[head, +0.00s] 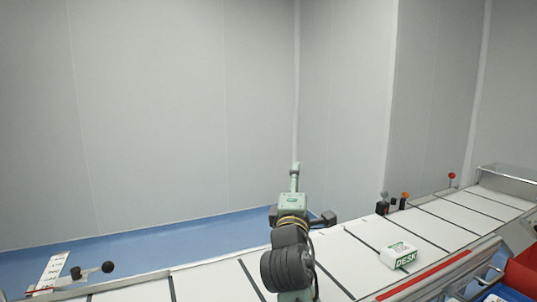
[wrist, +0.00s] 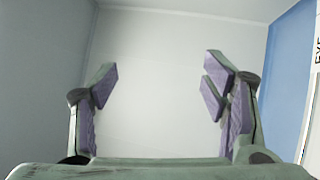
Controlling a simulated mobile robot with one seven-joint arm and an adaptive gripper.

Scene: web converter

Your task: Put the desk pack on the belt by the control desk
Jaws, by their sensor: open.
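The desk pack (head: 399,255) is a small white box with green "DESK" lettering. It rests on the white belt (head: 365,232), which has dark cross lines, at the right of the head view. My gripper (head: 301,214) is raised at the middle of the head view, to the left of the pack and apart from it. In the wrist view my gripper (wrist: 160,85) has its purple-padded fingers wide apart, with only pale wall between them. The pack does not show in the wrist view.
Small knobs and levers (head: 393,202) stand along the belt's far edge. A red strip (head: 425,281) runs along its near edge. A lever with a black ball (head: 95,270) sits at the left. A blue bin (head: 497,294) and red part lie at the lower right.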

